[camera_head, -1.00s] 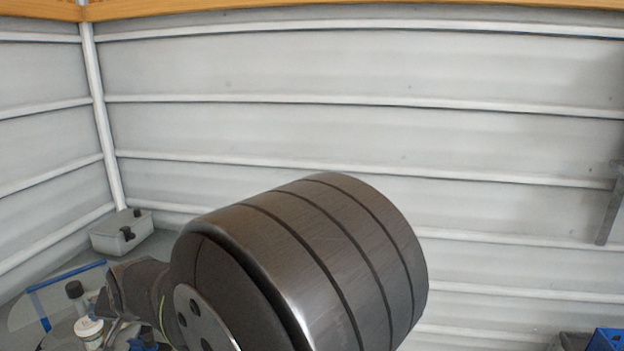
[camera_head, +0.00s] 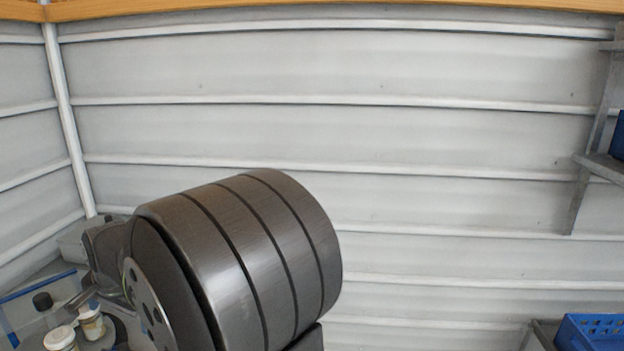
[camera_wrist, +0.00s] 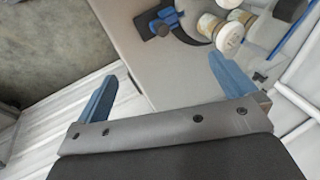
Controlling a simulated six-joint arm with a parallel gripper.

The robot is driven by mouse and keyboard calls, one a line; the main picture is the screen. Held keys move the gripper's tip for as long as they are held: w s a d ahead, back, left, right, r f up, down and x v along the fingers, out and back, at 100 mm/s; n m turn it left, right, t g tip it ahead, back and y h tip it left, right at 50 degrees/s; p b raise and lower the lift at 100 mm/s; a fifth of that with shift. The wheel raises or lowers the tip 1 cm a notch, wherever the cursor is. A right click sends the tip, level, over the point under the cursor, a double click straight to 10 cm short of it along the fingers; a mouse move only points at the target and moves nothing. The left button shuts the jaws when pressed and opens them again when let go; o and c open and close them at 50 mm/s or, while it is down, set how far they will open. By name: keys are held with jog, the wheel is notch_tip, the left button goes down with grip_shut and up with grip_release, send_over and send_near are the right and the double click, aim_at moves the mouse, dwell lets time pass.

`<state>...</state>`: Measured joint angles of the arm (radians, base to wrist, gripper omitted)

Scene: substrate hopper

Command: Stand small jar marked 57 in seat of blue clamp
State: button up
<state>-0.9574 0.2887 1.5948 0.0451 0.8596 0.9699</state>
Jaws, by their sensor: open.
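My gripper (camera_wrist: 168,88) is open and empty in the wrist view, its two blue fingers wide apart. A blue clamp-like part with a black block (camera_wrist: 163,22) is on the grey table ahead of the fingers. To its right is a small white-lidded jar (camera_wrist: 229,38), with another pale jar partly showing behind it. In the head view, two white-lidded jars (camera_head: 60,338) (camera_head: 92,322) stand at the lower left, beside my arm. No number is legible on any jar. The clamp is not visible in the head view now; my arm covers much of that area.
A black-capped bottle (camera_head: 42,301) stands by the jars. Blue tape (camera_head: 36,285) runs along the table. A grey box (camera_head: 72,240) is partly hidden behind my arm. A blue crate (camera_head: 592,334) is at the lower right, under a wall shelf (camera_head: 603,167). The wrist view shows bare table (camera_wrist: 165,75) between the fingers.

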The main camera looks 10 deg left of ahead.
jog(key=shift+a+f, duration=0.25)
jog(key=shift+f, duration=0.25)
jog(key=c, duration=0.6)
jog(key=r+m+g+h, duration=0.15)
jog(key=m+h, duration=0.25)
jog(key=m, duration=0.9)
send_over(59, 335)
jog(key=shift+w+d+f+g, duration=0.15)
jog(key=shift+w+d+g, duration=0.15)
jog(key=shift+d+g, duration=0.05)
jog(key=shift+c, duration=0.2)
jog(key=shift+s+a+m, duration=0.2)
jog(key=shift+a+m, duration=0.25)
jog(key=shift+m, duration=0.35)
jog(key=shift+f, duration=4.45)
